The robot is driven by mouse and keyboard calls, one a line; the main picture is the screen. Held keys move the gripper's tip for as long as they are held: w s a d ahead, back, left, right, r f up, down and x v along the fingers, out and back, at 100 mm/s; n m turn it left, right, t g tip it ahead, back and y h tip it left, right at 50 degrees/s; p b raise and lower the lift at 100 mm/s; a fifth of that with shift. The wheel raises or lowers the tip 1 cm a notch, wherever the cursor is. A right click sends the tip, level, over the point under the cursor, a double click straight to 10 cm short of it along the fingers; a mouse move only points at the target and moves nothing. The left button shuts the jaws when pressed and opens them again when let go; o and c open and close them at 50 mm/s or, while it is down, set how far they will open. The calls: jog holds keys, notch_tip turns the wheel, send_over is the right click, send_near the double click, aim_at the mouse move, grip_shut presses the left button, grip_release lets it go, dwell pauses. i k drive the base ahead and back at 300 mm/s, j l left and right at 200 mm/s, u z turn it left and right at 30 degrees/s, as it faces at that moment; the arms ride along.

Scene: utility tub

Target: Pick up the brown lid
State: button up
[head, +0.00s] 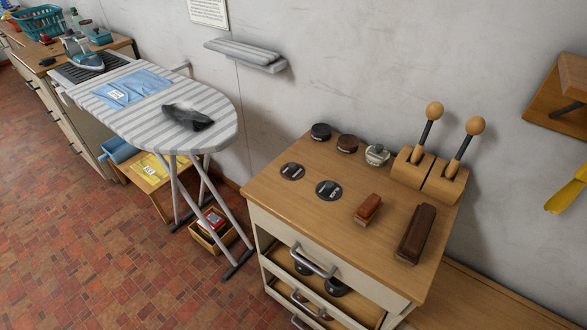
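A small round dark brown lid-like piece (347,144) lies at the back of the wooden cabinet top (265,186), near the wall. A similar black round piece (320,132) lies just left of it. A pale metallic knobbed piece (376,155) stands just right of it. These three sit apart in a row. My gripper is not in view.
Two dark labelled discs (328,190) lie in front of the row. A reddish-brown block (368,208) and a longer dark brown one (416,234) lie to the right. Two ball-topped levers (430,180) stand behind them. An ironing board (215,125) stands left.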

aim_at(292, 171)
jog(key=i+j, duration=0.2)
jog(key=j, duration=0.15)
jog(key=i+j, duration=0.2)
jog(key=j, duration=0.15)
jog(key=i+j, duration=0.25)
jog(key=j+z, duration=0.05)
jog(key=j, duration=0.05)
